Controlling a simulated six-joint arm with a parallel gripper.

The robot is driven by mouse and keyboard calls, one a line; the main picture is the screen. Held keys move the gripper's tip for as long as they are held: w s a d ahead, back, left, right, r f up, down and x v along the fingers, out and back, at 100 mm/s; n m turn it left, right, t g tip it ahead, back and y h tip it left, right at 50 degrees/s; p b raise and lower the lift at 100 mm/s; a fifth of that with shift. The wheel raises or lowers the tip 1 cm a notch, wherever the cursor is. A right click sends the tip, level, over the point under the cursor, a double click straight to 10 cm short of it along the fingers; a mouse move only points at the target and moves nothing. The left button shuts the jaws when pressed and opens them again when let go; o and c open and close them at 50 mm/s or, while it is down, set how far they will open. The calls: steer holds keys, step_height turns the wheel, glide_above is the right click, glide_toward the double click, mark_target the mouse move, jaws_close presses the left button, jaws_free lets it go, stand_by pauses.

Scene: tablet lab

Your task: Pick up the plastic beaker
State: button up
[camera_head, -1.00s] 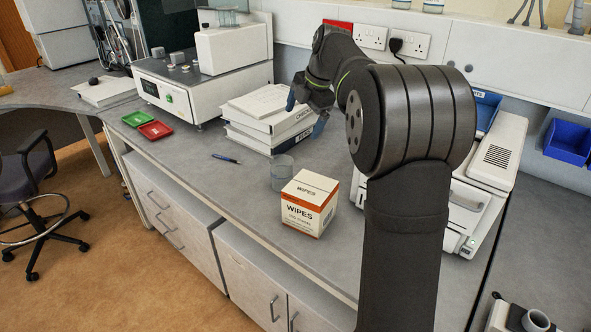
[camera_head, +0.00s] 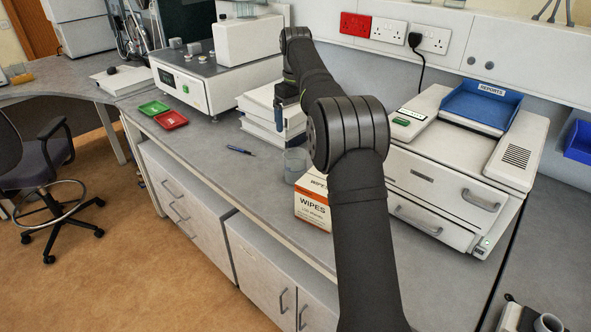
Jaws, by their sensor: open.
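The plastic beaker (camera_head: 295,166) is a clear, greyish cylinder standing upright on the grey bench, behind the wipes box and left of my arm's elbow. The elbow is close to its right edge in the picture. My gripper (camera_head: 281,117) is farther back and above the beaker, pointing down in front of the stacked white binders. One blue fingertip shows clearly; the other is hidden or hard to make out. The gripper is open and apart from the beaker.
A wipes box (camera_head: 312,203) stands just in front of the beaker, partly behind my arm. White binders (camera_head: 262,124) are stacked behind it. A blue pen (camera_head: 240,151) lies to the left. A white printer (camera_head: 455,165) with a blue tray (camera_head: 482,106) stands to the right.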

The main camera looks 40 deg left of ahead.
mark_target(295, 165)
step_height(295, 165, down, 12)
steer(key=shift+r, duration=0.2)
steer(key=shift+w+a+f, duration=0.1)
steer(key=shift+a+f, duration=0.05)
steer(key=shift+f, duration=2.75)
steer(key=c, duration=1)
